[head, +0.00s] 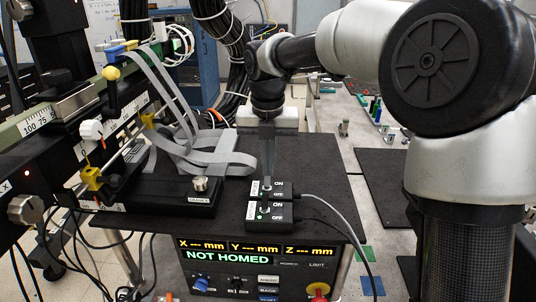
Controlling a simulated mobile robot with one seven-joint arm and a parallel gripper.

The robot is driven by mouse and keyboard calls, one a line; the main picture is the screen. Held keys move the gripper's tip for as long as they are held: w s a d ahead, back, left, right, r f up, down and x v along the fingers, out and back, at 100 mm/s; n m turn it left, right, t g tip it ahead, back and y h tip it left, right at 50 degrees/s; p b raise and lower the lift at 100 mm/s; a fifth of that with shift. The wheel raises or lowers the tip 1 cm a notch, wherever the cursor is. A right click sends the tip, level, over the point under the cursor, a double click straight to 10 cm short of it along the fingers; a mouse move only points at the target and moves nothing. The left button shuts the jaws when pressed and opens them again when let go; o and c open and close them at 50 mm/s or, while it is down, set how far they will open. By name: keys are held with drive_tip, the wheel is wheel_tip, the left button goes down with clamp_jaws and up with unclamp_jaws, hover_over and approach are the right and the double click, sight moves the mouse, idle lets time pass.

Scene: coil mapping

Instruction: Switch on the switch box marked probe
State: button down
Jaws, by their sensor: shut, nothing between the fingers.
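Two small black switch boxes sit one behind the other near the front edge of the black table top. The rear switch box (285,190) and the front switch box (283,214) each carry ON and OFF lettering and a white label on the left. The label words are too small to read, so I cannot tell which is marked probe. My gripper (267,179) points straight down, shut and empty, with its tips at the rear box's switch. I cannot tell whether they touch it. The fingers hide part of that switch, so its position is unclear.
A grey ribbon cable (215,160) and a scanning stage with a ruler (45,126) stand to the left. A control panel (255,258) reading NOT HOMED is below the front edge. The black table top (325,190) is clear on the right.

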wheel_tip(320, 180, up, 17)
drive_tip(key=s+p, duration=0.1)
drive_tip(key=shift+s+r, duration=0.15)
drive_tip(key=shift+s, duration=0.25)
